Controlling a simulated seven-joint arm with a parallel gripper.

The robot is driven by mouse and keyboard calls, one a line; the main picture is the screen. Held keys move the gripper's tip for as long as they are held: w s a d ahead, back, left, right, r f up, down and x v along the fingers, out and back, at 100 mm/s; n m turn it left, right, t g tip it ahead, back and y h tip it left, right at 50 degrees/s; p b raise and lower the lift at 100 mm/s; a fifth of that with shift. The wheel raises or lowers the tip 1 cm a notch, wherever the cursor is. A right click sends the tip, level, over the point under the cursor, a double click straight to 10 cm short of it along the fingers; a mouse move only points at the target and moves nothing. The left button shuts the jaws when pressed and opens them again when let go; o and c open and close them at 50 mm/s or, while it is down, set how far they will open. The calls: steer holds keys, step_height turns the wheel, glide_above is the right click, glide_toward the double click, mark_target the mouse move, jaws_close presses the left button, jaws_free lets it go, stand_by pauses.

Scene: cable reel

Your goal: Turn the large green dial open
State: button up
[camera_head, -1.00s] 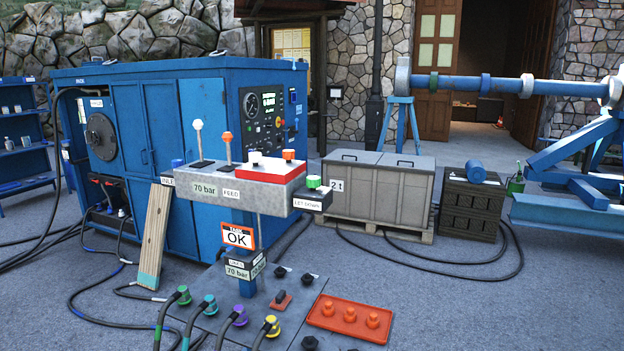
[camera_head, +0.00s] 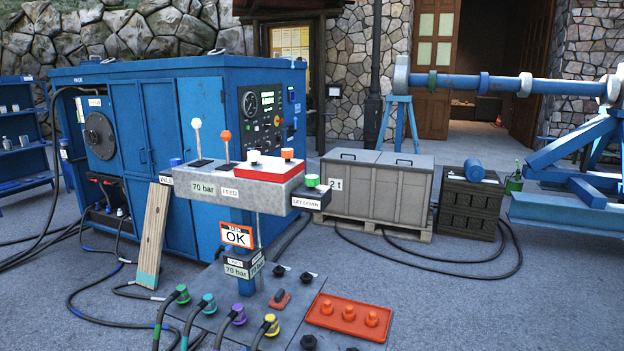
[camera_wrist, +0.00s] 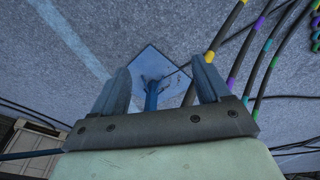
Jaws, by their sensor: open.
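A green-topped knob (camera_head: 312,181) sits on the small black box labelled LET DOWN (camera_head: 311,199), at the right end of the grey console (camera_head: 225,190). It is the only green knob I can make out on the console; whether it is the large green dial I cannot tell. In the wrist view my gripper (camera_wrist: 160,66) is open, fingers wide apart with nothing held. Beyond the fingers, a blue post (camera_wrist: 152,98) stands on a square plate on the ground. My gripper is not in the head view, and no green knob shows in the wrist view.
The console also carries a white lever (camera_head: 196,124), an orange lever (camera_head: 225,136) and a red plate (camera_head: 262,169) with knobs. Below are hoses with coloured couplings (camera_head: 209,302) and an orange tray (camera_head: 346,317). A blue cabinet (camera_head: 160,120) stands behind.

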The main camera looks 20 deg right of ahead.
steer(key=w+a+r+n+t, duration=0.1)
steer(key=w+a+r+t, duration=0.15)
steer(key=w+r, duration=0.5)
steer(key=w+a+r+t, duration=0.25)
steer(key=w+r, duration=0.35)
steer(key=w, duration=0.3)
steer(key=n+t+y, duration=0.2)
steer(key=n+y, duration=0.4)
steer(key=y, duration=0.4)
glide_toward(315, 177)
steer(key=x, duration=1.1)
steer(key=shift+w, duration=0.25)
steer(key=shift+c, duration=0.3)
steer(key=c, duration=0.9)
